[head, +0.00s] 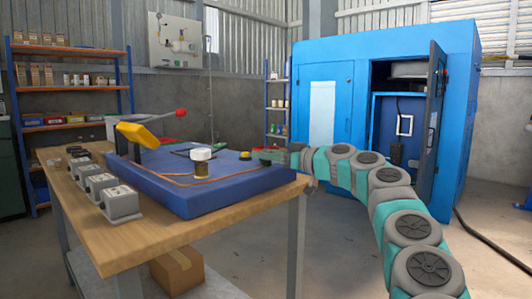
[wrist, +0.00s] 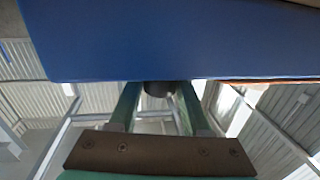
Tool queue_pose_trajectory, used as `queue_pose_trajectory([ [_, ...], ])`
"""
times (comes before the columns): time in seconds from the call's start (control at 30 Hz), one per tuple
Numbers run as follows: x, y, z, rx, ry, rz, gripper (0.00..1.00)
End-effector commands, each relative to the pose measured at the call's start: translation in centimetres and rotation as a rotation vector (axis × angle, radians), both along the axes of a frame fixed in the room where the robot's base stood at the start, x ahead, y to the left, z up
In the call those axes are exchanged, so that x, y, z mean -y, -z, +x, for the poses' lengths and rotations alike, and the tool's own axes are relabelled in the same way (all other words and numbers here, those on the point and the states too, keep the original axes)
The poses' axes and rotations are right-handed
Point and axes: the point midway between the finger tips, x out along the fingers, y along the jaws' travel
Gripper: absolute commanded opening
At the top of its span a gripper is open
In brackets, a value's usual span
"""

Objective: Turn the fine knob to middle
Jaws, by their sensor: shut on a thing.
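A blue block-shaped unit (head: 190,187) lies on the wooden workbench and fills the top of the wrist view (wrist: 170,40). A dark round knob (wrist: 158,89) shows at the unit's edge in the wrist view, partly hidden by the unit. I take it for the fine knob, but no label or pointer can be read. My gripper (wrist: 155,97) has its two green fingers on either side of this knob, shut on it. In the head view my gripper (head: 270,154) is at the unit's right far end, and the knob between the fingers cannot be made out.
The workbench (head: 125,240) carries several grey boxes (head: 118,198) along its left side. On the unit stand a yellow lever (head: 138,134), a red-tipped rod (head: 180,113) and a white-capped brass fitting (head: 201,160). A blue cabinet (head: 330,95) with an open door stands behind my arm.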

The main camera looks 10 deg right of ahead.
Motion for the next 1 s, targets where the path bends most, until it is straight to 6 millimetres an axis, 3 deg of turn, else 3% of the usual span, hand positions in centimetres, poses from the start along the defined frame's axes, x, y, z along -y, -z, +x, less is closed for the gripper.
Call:
queue_pose_trajectory([
  [0.9, -0.07, -0.17, 0.0, 0.002, -0.044, 0.002, 0.0],
  [0.93, -0.07, -0.18, 0.01, 0.002, -0.044, 0.002, 0.5],
  [1.0, -0.06, -0.16, 0.0, 0.001, -0.044, 0.001, 0.58],
])
